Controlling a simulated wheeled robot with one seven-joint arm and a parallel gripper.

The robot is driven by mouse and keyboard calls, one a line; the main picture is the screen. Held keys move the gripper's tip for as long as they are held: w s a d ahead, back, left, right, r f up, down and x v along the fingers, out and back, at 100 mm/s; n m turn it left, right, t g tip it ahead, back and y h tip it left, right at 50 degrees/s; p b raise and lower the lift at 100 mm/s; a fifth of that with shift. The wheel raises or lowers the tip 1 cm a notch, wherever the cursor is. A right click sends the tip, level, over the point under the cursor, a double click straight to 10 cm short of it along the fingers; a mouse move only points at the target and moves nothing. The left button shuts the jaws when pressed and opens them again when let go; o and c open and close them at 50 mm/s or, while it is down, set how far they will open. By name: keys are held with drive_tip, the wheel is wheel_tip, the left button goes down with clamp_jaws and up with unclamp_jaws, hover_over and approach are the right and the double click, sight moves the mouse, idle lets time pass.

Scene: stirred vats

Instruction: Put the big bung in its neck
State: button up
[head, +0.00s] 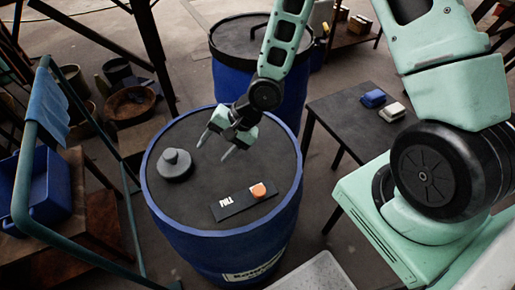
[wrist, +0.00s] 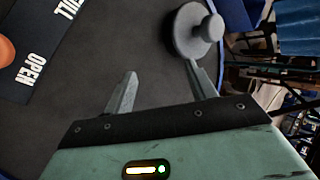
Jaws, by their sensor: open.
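A grey bung (head: 175,165) with a wide round base and a small knob stands upright at the left of the dark top of the blue vat (head: 215,242). It also shows at the upper right of the wrist view (wrist: 193,32), just beyond one fingertip. My gripper (head: 214,150) is open and empty over the middle of the vat top, to the right of the bung. In the wrist view my gripper (wrist: 160,83) has both fingers spread, with bare vat top between them. I cannot make out a separate neck, nor what lies under the bung.
A black plate (head: 235,206) with white lettering and an orange knob (head: 258,190) lies on the vat top's front right. A second blue vat (head: 228,83) stands behind. A dark table (head: 350,112) bears a blue and a pale block. A teal rail (head: 22,185) stands left.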

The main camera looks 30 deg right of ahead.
drive_tip(key=s+r+n+g+h, duration=0.2)
drive_tip(key=s+r+n+h, duration=0.4)
drive_tip(key=s+r+n, duration=0.9)
drive_tip(key=s+d+r, duration=0.1)
drive_tip(key=s+r, duration=0.3)
drive_tip(key=shift+s, duration=0.3)
drive_tip(key=shift+d, duration=0.1)
